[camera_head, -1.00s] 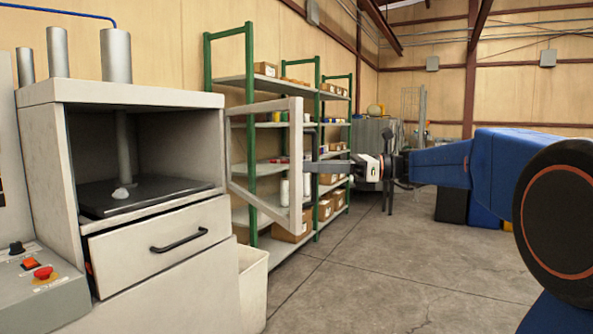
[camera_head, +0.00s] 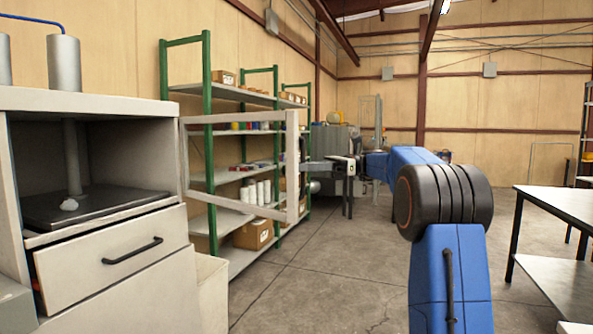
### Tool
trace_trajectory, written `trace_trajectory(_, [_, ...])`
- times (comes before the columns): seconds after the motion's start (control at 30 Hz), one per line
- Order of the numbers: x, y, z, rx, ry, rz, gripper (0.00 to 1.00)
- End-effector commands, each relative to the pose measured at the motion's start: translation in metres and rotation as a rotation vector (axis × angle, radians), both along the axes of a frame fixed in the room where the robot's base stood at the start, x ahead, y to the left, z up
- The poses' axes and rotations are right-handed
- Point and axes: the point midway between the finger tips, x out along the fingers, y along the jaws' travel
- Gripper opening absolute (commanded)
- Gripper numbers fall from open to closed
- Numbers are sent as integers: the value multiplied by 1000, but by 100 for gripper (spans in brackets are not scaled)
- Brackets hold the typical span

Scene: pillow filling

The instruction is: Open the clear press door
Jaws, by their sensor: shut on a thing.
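The clear press door (camera_head: 291,180) is a pale frame with a see-through pane. It stands swung out from the right side of the press (camera_head: 100,100), and shelves show through it. My gripper (camera_head: 308,170) is at the door's outer upright edge, shut on the door there. The exact grip, on a handle or on the frame, is too small to tell. The press chamber is uncovered at its front.
A drawer (camera_head: 112,257) with a black handle sits slightly out below the chamber. A pale bin (camera_head: 212,290) stands beside the press. Green-framed shelves (camera_head: 203,120) stand behind the door. A table (camera_head: 560,205) is at the right. The middle floor (camera_head: 335,285) is clear.

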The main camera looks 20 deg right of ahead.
Motion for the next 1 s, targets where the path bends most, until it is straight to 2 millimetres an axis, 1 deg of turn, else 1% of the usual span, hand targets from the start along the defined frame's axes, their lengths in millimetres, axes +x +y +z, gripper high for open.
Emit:
trace_trajectory(0.03, [6,-4,-1,0,1,6,0])
trace_trajectory(0.1, [10,-8,0,0,0,15,0])
trace_trajectory(0.3, [20,-16,0,0,0,33,0])
trace_trajectory(0.5, [23,-19,0,1,0,40,0])
trace_trajectory(0.87, [23,-19,1,1,0,41,0])
trace_trajectory(0.9, [23,-19,1,1,-1,41,20])
trace_trajectory(0.93, [23,-19,1,1,-1,41,27])
trace_trajectory(1.0, [23,-19,1,1,-1,41,29])
